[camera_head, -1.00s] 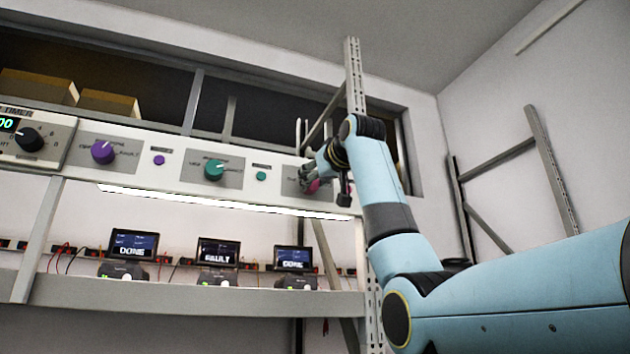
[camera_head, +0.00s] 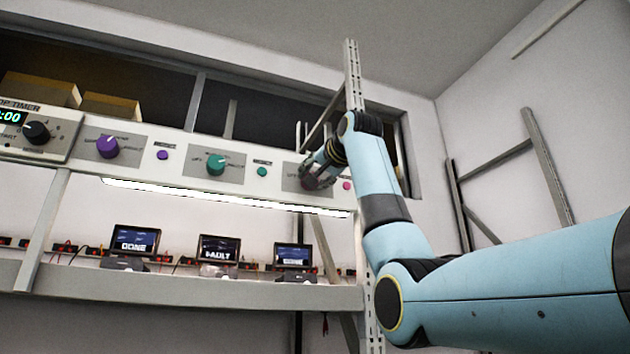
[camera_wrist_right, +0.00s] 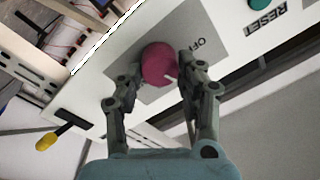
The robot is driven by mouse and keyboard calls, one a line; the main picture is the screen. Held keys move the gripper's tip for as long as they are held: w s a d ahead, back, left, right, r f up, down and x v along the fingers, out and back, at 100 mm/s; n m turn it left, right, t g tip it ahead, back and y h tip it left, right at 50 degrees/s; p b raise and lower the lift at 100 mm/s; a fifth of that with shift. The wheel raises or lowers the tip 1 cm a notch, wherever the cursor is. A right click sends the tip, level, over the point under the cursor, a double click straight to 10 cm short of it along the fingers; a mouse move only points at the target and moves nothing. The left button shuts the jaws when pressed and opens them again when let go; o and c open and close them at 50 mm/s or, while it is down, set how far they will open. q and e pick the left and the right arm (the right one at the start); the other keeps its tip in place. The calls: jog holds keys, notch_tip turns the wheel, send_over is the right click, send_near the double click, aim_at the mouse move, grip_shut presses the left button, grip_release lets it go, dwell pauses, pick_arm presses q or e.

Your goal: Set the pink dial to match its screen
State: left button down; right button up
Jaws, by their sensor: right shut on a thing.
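The pink dial (camera_wrist_right: 158,64) sits on a grey plate (camera_wrist_right: 205,20) on the white panel in the right wrist view, with a light pointer mark on its near right edge. My right gripper (camera_wrist_right: 158,78) has one finger on each side of the dial and is shut on it. In the head view my right gripper (camera_head: 322,172) covers the dial at the panel's right end. Three small screens stand on the shelf below: the left one (camera_head: 134,241) reads DONE, the middle one (camera_head: 219,249) appears to read FAULT, the right one (camera_head: 294,256) is too blurred to read. My left gripper is out of view.
A purple dial (camera_head: 108,147) and a teal dial (camera_head: 216,164) are on the same panel. A small pink button (camera_head: 346,186) is right of my gripper. A timer box (camera_head: 38,132) is at the left. A metal upright (camera_head: 354,80) stands behind my wrist.

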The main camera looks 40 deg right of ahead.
jog(key=shift+f+m+b, duration=0.15)
jog(key=shift+m+b, duration=1.2)
jog(key=shift+m, duration=2.85)
jog(key=shift+h, duration=0.3)
jog(key=o, duration=1.1)
jog(key=shift+o, duration=0.2)
jog(key=v, duration=1.2)
